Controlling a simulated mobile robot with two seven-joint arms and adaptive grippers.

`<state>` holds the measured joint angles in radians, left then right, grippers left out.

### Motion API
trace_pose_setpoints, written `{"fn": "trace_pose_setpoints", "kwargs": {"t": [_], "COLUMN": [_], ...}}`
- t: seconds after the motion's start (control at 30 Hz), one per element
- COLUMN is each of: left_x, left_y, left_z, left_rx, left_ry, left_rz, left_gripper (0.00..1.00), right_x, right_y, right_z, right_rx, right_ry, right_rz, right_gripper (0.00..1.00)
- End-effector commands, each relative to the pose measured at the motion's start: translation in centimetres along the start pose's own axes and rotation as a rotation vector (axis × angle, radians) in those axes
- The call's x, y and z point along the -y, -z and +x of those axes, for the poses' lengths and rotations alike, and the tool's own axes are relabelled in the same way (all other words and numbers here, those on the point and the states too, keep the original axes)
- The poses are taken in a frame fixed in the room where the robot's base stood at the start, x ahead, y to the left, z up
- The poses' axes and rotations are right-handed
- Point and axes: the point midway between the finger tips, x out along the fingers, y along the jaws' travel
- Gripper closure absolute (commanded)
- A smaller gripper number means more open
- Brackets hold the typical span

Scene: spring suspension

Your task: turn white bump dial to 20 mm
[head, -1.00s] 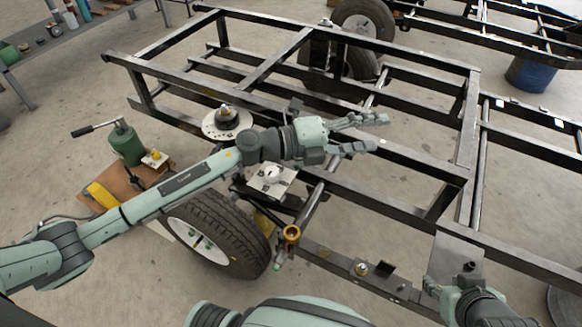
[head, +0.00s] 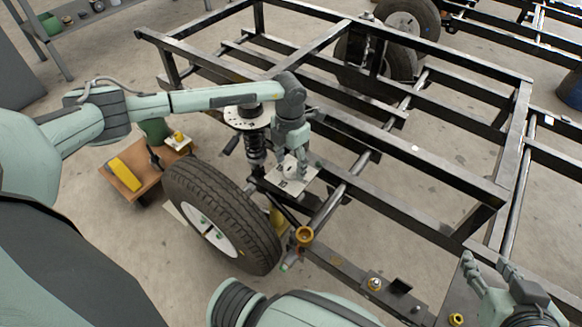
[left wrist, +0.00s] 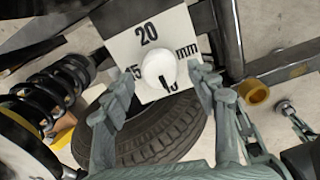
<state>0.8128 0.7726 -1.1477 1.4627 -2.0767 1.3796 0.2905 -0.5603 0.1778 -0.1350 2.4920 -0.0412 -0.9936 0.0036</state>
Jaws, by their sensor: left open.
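The white dial (left wrist: 158,68) is a round knob on a pale plate (left wrist: 129,47) marked 20, 15 and mm, with another number partly hidden below the knob. Its black mark points down, slightly right, away from the 20. In the head view the plate (head: 303,186) sits by the frame above the tyre. My left gripper (head: 297,172) points down at it, open. In the left wrist view, its fingers (left wrist: 159,79) are spread on either side of the knob, with no clear grip on it. My right gripper (head: 488,267) is open and empty at the lower right.
A tyre (head: 240,220) stands below the plate. A black coil spring (head: 255,150) is to its left, also seen in the left wrist view (left wrist: 52,88). Black frame rails (head: 420,170) surround the plate's right side. A brass ring (head: 304,235) sits nearby.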

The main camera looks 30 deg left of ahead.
Motion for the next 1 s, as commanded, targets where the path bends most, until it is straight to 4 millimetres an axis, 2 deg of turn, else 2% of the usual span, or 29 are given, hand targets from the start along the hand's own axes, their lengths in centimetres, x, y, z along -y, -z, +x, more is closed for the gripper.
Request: {"fn": "trace_pose_setpoints", "kwargs": {"t": [0.13,0.47,0.83,0.87,1.0], "left_x": [0.1,0.1,0.1,0.1,0.1], "left_y": [0.0,0.0,0.0,0.0,0.0], "left_z": [1.4,1.7,1.7,1.7,1.7], "left_rx": [0.0,0.001,0.001,0.001,0.001], "left_ry": [0.001,0.002,0.002,0.002,0.002], "left_rz": [0.001,0.001,0.001,0.001,0.006], "left_gripper": [0.42,0.43,0.89,0.92,0.92], "right_x": [0.4,0.5,0.6,0.6,0.6], "right_y": [0.8,1.0,1.0,1.0,1.0], "right_z": [0.1,0.1,0.1,0.1,0.1], "right_rx": [-0.037,-0.047,-0.046,-0.046,-0.047], "right_ry": [0.009,0.012,0.012,0.012,0.012], "right_rz": [0.002,0.002,0.002,0.002,0.002], "right_gripper": [0.6,0.6,0.6,0.6,0.6]}}
